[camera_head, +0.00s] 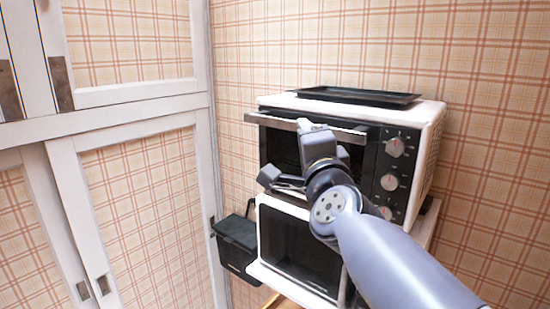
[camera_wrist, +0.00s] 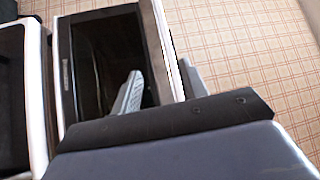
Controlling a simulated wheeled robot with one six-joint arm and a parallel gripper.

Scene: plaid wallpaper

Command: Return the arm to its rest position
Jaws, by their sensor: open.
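My arm (camera_head: 395,262) reaches in from the lower right in the head view. My gripper (camera_head: 288,152) is in front of the white toaster oven's dark front, near its long handle (camera_head: 275,122). I cannot tell whether the gripper touches the oven. My arm hides part of the oven front and the right part of the appliance below.
A black tray (camera_head: 358,95) lies on the oven (camera_head: 437,118). Control knobs (camera_head: 395,147) line its right side. A white-framed microwave (camera_head: 300,248) sits below. A black bin (camera_head: 237,243) stands left of it. A plaid-panelled cabinet (camera_head: 150,200) fills the left side.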

